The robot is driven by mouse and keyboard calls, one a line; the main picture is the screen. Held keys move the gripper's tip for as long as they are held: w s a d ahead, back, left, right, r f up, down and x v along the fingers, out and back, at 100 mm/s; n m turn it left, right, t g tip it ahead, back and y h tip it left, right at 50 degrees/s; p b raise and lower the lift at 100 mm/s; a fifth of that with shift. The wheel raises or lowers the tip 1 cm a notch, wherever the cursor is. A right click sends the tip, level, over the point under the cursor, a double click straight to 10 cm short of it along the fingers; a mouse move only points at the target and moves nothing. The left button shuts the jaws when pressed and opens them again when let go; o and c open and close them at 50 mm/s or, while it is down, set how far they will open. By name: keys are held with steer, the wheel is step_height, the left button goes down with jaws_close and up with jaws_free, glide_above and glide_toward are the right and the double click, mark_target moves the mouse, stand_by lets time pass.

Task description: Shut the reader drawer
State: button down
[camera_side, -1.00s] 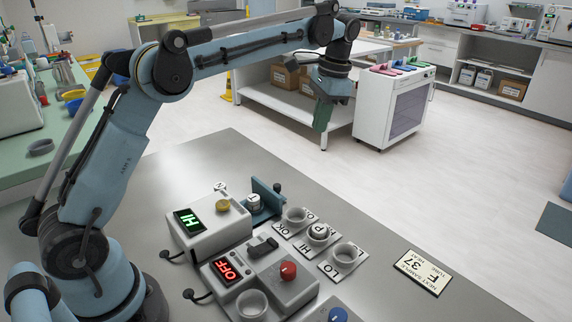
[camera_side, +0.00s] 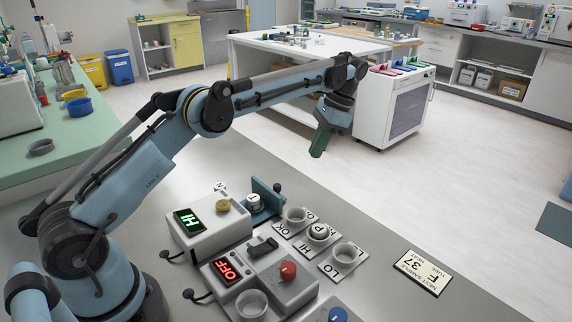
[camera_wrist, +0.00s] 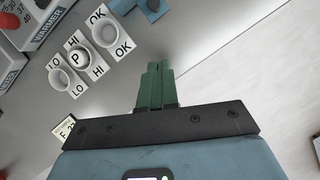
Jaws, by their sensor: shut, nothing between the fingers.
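The reader (camera_side: 208,226) is a pale box with a green "HI" display and a yellow button. Its drawer (camera_side: 268,195) stands out from the reader's far right side, with an upright teal front plate and a dark knob. A capped tube marked T (camera_side: 253,203) sits between the plate and the reader body. In the wrist view, teal and blue parts, likely the drawer, show at the top edge, partly cut off. My gripper (camera_side: 317,152) is shut and empty, with green fingers pointing down, above and beyond the drawer. Its fingers also show in the wrist view (camera_wrist: 158,70).
Three cups on labelled plates, OK (camera_side: 296,215), HI (camera_side: 318,233) and LO (camera_side: 345,254), stand right of the reader; the HI cup holds a P tube. The warmer (camera_side: 258,280) reads OFF. A sample card (camera_side: 422,272) lies farther right. The bench between is clear.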

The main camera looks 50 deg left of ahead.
steer(key=x, duration=0.8)
steer(key=shift+s+a, duration=0.25)
steer(key=shift+s, duration=0.25)
steer(key=shift+s+a, duration=0.2)
steer(key=shift+s, duration=0.25)
steer(key=shift+s+a, duration=0.45)
steer(key=shift+s, duration=0.35)
glide_above(264, 205)
steer(key=shift+s, duration=0.1)
